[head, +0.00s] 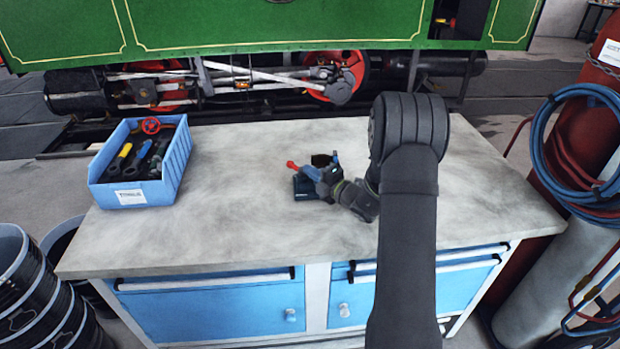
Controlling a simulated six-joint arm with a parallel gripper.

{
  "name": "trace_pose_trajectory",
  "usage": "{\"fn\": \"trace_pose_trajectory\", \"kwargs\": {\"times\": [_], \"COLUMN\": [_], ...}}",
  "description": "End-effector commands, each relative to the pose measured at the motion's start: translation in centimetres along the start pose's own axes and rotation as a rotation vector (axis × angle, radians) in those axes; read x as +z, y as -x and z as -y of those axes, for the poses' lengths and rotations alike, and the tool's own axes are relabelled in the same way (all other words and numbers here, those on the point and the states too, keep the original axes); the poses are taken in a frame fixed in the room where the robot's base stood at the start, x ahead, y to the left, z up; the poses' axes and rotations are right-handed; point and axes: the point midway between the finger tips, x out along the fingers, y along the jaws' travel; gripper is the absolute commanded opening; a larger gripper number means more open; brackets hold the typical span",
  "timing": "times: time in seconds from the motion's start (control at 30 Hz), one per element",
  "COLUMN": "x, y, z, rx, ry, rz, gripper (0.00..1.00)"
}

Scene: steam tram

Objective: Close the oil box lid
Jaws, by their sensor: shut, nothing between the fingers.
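The small dark oil box (303,188) sits on the grey workbench, left of my gripper and partly hidden by it. A black upright piece (321,160) shows behind the gripper; it may be the raised lid, but I cannot tell its angle. A red-tipped piece (292,165) sticks out to the left above the box. My gripper (316,174) comes in low from the right, its fingers shut and empty over the right side of the box. Whether it touches the box or lid is unclear.
A blue bin (130,195) with tools and a red valve wheel stands at the back left of the workbench (230,235). The bench top is otherwise clear. A green steam tram (220,25) stands behind. Gas cylinders with hoses (590,150) are at the right, black drums (45,300) at the left.

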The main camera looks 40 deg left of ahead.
Motion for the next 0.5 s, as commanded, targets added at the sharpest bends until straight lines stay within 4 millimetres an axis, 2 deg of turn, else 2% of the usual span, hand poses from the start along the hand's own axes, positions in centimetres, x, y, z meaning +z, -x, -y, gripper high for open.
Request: {"fn": "trace_pose_trajectory", "kwargs": {"times": [0.13, 0.5], "x": [0.98, 1.17], "y": [0.34, 0.43], "z": [-0.03, -0.02], "rx": [0.001, 0.000], "ry": [0.002, 0.001], "rz": [-0.001, -0.002], "gripper": [0.00, 0.00]}}
